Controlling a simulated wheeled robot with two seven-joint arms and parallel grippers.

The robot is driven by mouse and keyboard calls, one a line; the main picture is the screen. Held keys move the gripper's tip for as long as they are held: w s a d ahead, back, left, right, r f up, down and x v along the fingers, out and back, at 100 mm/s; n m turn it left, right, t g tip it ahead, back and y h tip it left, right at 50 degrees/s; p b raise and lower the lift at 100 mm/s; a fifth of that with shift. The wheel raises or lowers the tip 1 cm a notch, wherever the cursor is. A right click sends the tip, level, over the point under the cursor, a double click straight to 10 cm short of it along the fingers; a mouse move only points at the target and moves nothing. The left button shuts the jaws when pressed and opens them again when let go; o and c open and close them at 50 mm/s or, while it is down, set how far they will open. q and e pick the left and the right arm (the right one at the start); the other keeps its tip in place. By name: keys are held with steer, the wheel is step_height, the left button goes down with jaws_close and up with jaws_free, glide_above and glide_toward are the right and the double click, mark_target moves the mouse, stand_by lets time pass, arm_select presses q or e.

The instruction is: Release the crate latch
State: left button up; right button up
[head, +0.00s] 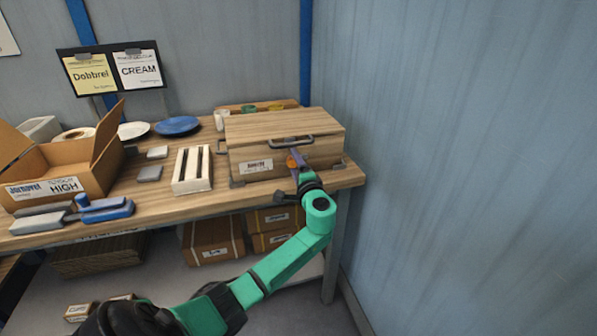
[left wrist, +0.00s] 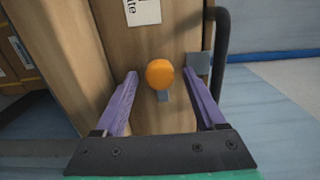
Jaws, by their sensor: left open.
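The wooden crate (head: 255,134) stands closed at the right end of the table, with a white label on its front. Its front also shows in the left wrist view (left wrist: 170,55). The latch shows as an orange round knob (left wrist: 160,74) on the crate's front, with a small grey metal piece below it. In the head view the orange knob (head: 291,163) is partly behind my gripper. My left gripper (left wrist: 164,84) is open, its purple fingers on either side of the knob with gaps on both sides. It also shows in the head view (head: 297,167). My right gripper is not in view.
A dark handle (head: 293,141) sticks out at the crate's upper front edge. A white slotted rack (head: 192,170) stands left of the crate. An open cardboard box (head: 84,158), a blue plate (head: 178,126) and a white plate (head: 133,130) lie further left. A wall closes off the right.

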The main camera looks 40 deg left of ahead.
arm_select(q)
steer(key=b+v, duration=0.1)
steer(key=v, duration=1.3)
steer(key=shift+d+b, duration=0.15)
steer(key=shift+b, duration=0.15)
